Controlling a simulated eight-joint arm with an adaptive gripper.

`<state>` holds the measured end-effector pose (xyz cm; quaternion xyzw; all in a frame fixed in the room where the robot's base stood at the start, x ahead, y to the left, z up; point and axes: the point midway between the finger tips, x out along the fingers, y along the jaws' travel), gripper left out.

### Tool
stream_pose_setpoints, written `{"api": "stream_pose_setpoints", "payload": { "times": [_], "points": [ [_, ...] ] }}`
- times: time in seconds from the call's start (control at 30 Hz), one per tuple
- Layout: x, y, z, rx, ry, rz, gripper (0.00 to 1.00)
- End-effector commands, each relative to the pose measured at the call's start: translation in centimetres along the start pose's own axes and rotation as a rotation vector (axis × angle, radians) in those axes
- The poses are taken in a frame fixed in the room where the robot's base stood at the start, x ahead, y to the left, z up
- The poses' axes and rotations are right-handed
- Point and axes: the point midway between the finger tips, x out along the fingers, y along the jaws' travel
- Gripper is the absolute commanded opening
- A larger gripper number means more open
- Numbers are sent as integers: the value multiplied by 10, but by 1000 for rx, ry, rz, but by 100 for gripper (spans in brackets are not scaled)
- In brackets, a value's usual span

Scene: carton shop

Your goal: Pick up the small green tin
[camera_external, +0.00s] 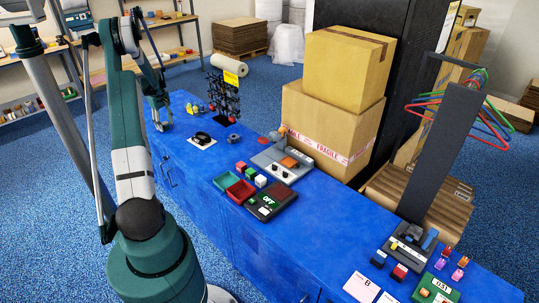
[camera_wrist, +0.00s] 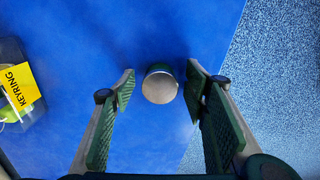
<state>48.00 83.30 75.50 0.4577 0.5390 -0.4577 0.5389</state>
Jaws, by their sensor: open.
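The small tin (camera_wrist: 160,86) stands on the blue tabletop in the wrist view, seen from above. Its round top is a plain tan-grey and a thin dark green band of its side shows at the upper rim. My gripper (camera_wrist: 161,80) is open, with one finger to the left and one to the right of the tin. There is a visible gap on both sides in the picture. In the external view my gripper (camera_external: 158,112) is low over the far left end of the blue counter. I cannot make out the tin there.
The blue counter's (camera_external: 320,212) edge and the speckled floor lie just right of the tin in the wrist view. A keyring stand with a yellow sign (camera_wrist: 20,85) is at the left. A black ring (camera_external: 201,137) and small trays (camera_external: 227,181) stand farther along.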

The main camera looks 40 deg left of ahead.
Motion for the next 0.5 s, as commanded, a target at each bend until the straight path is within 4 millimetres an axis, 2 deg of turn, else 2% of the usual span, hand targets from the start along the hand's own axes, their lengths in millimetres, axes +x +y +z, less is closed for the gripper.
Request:
{"api": "stream_pose_setpoints", "payload": {
  "times": [0.3, 0.5],
  "points": [
    [0, 0, 0, 0, 0, 0, 45],
    [0, 0, 0, 0, 0, 0, 19]
  ]
}}
